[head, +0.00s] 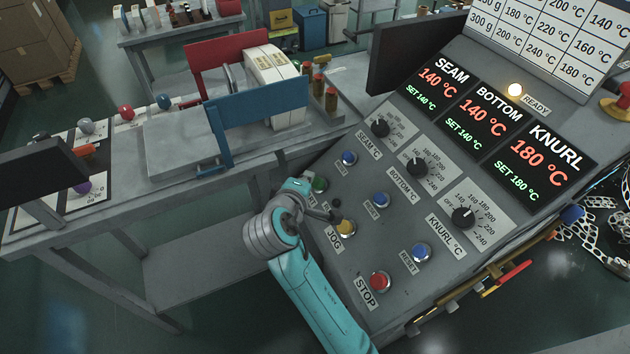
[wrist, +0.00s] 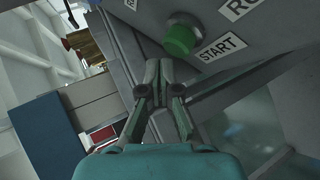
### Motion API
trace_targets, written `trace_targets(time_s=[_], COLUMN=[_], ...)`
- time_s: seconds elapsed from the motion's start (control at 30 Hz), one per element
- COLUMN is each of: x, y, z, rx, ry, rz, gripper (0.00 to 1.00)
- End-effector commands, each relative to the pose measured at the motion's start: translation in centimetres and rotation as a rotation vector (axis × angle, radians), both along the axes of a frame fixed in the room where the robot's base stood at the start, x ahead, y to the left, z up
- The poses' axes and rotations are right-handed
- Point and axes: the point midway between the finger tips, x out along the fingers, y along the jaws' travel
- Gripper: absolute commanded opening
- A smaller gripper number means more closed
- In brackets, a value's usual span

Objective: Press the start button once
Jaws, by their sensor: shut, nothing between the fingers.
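The green start button (head: 319,184) is on the sloped grey control panel, at its left edge in the head view. In the wrist view the green button (wrist: 181,38) stands out of the panel beside its START label (wrist: 220,47). My gripper (wrist: 160,68) is shut and empty. Its fingertips point at the panel just below and left of the green button in the wrist view; I cannot tell whether they touch it. In the head view my arm's wrist is close to the button and hides the area around its label.
The yellow JOG button (head: 345,227) is close to my wrist. A blue button (head: 349,158), the blue RESET button (head: 421,252) and the red STOP button (head: 380,282) are also on the panel. The READY lamp (head: 515,90) glows. A grey bench (head: 150,205) stands to the left.

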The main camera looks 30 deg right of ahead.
Motion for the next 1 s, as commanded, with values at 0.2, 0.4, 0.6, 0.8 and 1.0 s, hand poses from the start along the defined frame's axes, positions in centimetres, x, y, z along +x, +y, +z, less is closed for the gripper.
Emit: trace_targets(time_s=[0.2,0.4,0.6,0.8,1.0], x=[-0.02,-0.01,-0.01,-0.01,-0.01], y=[-0.35,-0.34,-0.38,-0.49,-0.60], z=[-0.50,-0.48,-0.51,-0.67,-0.84], rx=[-0.001,0.000,0.000,-0.001,-0.001], ry=[0.001,0.000,0.000,0.001,0.001], rz=[0.000,0.000,0.000,0.000,0.000], gripper=[0.00,0.00,0.00,0.00,0.00])
